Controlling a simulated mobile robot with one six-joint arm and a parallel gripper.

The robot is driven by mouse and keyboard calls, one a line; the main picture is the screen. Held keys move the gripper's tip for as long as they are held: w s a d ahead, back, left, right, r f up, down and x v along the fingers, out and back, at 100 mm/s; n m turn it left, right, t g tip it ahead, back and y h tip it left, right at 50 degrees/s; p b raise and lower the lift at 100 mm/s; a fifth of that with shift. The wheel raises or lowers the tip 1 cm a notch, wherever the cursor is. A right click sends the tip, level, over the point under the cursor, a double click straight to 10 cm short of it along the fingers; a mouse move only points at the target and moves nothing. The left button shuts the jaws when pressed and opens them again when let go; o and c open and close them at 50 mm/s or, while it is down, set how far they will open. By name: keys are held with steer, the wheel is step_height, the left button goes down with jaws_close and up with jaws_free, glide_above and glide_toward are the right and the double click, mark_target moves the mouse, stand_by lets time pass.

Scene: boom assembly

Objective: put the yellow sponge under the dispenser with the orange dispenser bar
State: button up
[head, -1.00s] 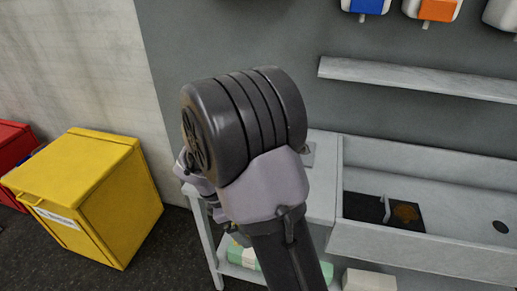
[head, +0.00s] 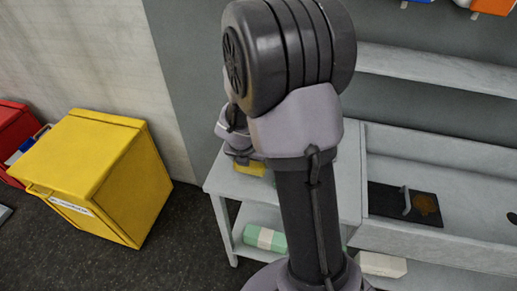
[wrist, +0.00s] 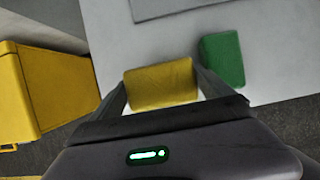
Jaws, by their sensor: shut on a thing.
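In the wrist view the yellow sponge (wrist: 162,84) sits between the two fingers of my gripper (wrist: 160,88), which is shut on it. In the head view a small part of the yellow sponge (head: 250,168) shows below my wrist, over the grey counter; my arm hides the rest. I cannot tell whether the sponge touches the counter. The orange dispenser bar (head: 493,6) is at the top right edge of the head view, cut off by the frame. A blue bar (head: 418,1) barely shows to its left.
A green block (wrist: 222,60) is on the grey counter (wrist: 270,50), right of my gripper. A shelf (head: 440,80) runs along the wall above a sink trough (head: 450,205) holding a dark tray. A yellow bin (head: 95,170) and red bin (head: 12,125) stand on the floor at left.

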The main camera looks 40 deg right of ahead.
steer(key=w+d, duration=0.2)
steer(key=w, duration=0.1)
steer(key=w+d, duration=0.1)
steer(key=shift+w+d+f, duration=0.3)
steer(key=shift+d+f, duration=0.1)
step_height(320, 180, down, 4)
steer(key=b, duration=0.3)
steer(key=shift+w+r, duration=0.1)
steer(key=shift+r, duration=0.25)
steer(key=shift+f, duration=0.1)
steer(key=o, duration=1.1)
steer(key=shift+c, duration=0.2)
